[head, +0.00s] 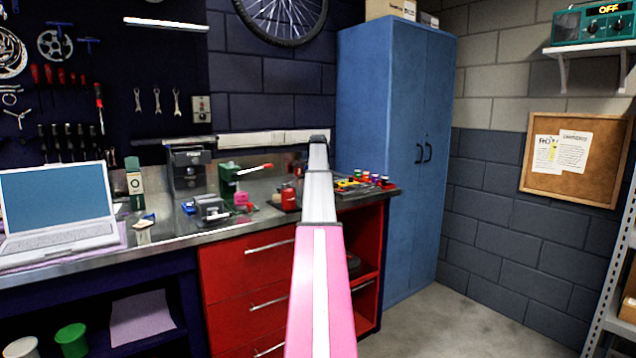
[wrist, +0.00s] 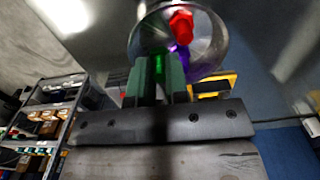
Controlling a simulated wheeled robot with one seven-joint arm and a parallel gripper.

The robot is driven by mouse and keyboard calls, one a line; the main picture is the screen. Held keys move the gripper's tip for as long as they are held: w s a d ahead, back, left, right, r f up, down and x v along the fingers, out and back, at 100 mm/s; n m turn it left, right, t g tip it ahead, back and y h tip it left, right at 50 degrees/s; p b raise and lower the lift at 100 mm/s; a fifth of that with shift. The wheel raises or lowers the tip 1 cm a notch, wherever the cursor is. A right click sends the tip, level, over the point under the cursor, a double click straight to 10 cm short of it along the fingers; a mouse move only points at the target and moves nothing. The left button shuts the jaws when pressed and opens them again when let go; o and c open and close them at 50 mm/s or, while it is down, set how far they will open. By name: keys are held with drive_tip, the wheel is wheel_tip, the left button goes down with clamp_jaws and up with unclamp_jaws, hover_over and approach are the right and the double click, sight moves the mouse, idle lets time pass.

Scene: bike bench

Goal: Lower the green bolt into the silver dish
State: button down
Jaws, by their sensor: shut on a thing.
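My gripper (wrist: 160,68) has its fingers close together around the green bolt (wrist: 159,62), of which only a bright green part shows between the fingertips. The silver dish (wrist: 221,38) is a round, shiny bowl just beyond the fingertips in the wrist view. A red bolt (wrist: 181,24) and a purple piece (wrist: 183,58) appear within the dish's outline. The green bolt overlaps the dish's near edge in this view, and I cannot tell its height over the dish. In the head view my pink and white arm hides the gripper, and I cannot make out the dish.
The steel bench top (head: 170,222) holds a laptop (head: 58,208), a red container (head: 289,198) and a row of small coloured items (head: 362,183) right of my arm. A yellow object (wrist: 217,84) lies beside the dish. A blue cabinet (head: 385,120) stands behind the bench's right end.

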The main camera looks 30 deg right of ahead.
drive_tip(key=shift+f, duration=0.1)
drive_tip(key=c, duration=1)
unclamp_jaws()
drive_tip(key=shift+c, duration=0.2)
drive_tip(key=r, duration=0.5)
drive_tip(key=shift+w+a+r, duration=0.15)
drive_tip(key=shift+a, duration=0.2)
drive_tip(key=w+a+r, duration=0.2)
drive_tip(key=a+r, duration=0.2)
drive_tip(key=a, duration=0.3)
drive_tip(key=w+a+r, duration=0.2)
drive_tip(key=a+r, duration=0.1)
drive_tip(key=a, duration=0.4)
drive_tip(key=w+a+r, duration=0.3)
drive_tip(key=a+r, duration=0.1)
drive_tip(key=a, duration=0.4)
drive_tip(key=shift+r, duration=0.3)
drive_tip(key=shift+w+a+r, duration=0.15)
drive_tip(key=shift+a+r, duration=0.05)
drive_tip(key=shift+a, duration=0.3)
